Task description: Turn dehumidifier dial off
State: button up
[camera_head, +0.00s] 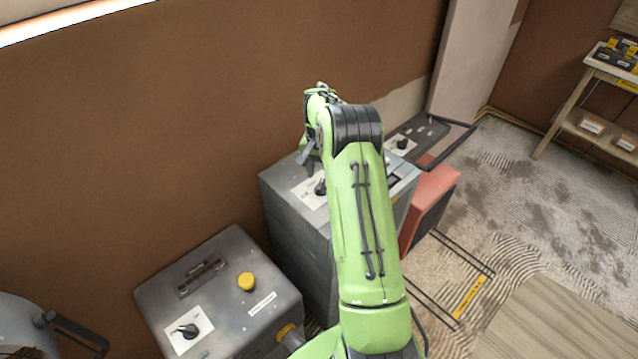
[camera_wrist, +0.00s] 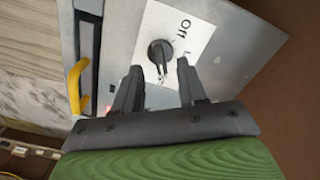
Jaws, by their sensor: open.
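A black dial (camera_wrist: 160,52) sits on a white label (camera_wrist: 186,30) marked "Off" on a grey panel (camera_wrist: 118,30) in the wrist view. Its narrow part seems to point toward my fingers, away from the word "Off". In the head view, my gripper is over the middle grey machine (camera_head: 292,225), whose black dial (camera_head: 320,187) shows beside my arm. My arm hides part of this machine's top. I cannot tell whether the fingers touch the dial.
A lower grey box (camera_head: 215,280) with a yellow button (camera_head: 246,281) and its own dial (camera_head: 188,330) stands at left. A red machine (camera_head: 432,190) with a dark top stands close at right. A brown wall (camera_head: 200,110) rises behind. A yellow handle (camera_wrist: 77,85) shows in the wrist view.

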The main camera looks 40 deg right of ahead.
aim_at(320, 186)
notch_tip(320, 186, down, 5)
jog(key=shift+s, duration=0.1)
jog(key=shift+c, duration=0.4)
grip_shut()
